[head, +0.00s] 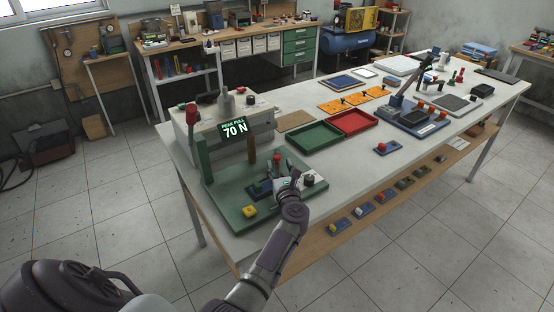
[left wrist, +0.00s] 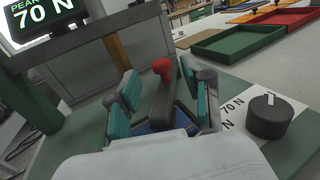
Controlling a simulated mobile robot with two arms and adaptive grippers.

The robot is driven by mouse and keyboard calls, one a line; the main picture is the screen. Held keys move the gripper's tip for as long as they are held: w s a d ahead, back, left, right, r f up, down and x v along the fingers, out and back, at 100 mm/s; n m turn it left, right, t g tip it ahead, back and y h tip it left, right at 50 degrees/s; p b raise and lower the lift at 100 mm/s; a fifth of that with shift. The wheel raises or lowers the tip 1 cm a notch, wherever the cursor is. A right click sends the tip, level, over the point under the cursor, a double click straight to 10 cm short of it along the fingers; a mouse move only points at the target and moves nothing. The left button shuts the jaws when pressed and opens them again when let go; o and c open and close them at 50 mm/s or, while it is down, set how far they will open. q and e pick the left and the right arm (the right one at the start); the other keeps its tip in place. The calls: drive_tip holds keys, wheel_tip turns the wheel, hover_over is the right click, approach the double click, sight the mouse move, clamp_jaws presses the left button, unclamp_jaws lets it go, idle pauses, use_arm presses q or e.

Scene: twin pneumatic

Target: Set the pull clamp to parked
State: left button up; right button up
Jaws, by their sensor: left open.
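A green test fixture (head: 228,205) stands at the near left end of the long table. A dark lever (left wrist: 162,98) with a red knob (left wrist: 162,66) rises from a blue base (left wrist: 155,128) on it; this looks like the pull clamp. My left gripper (head: 284,184) is over the fixture, open. In the left wrist view its teal-padded fingers (left wrist: 158,78) stand on either side of the lever, with gaps visible. A black dial (left wrist: 270,116) sits on a white card marked 70 N. The display (head: 233,129) reads 70 N peak pull. My right gripper is not in view.
A yellow knob (head: 249,211) sits at the fixture's near edge, and a green post (head: 202,160) rises at its left. Green (head: 314,138) and red (head: 353,122) trays lie beyond. A grey box (head: 225,120) stands behind the fixture.

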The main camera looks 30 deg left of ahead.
sight(278, 159)
use_arm(q)
drive_tip(key=b+x, duration=0.1)
drive_tip(key=x, duration=0.3)
drive_tip(key=shift+w+a+f, duration=0.1)
drive_tip(key=shift+w+f, duration=0.05)
drive_tip(key=shift+w+a+b, duration=0.3)
drive_tip(key=shift+w, duration=0.05)
clamp_jaws()
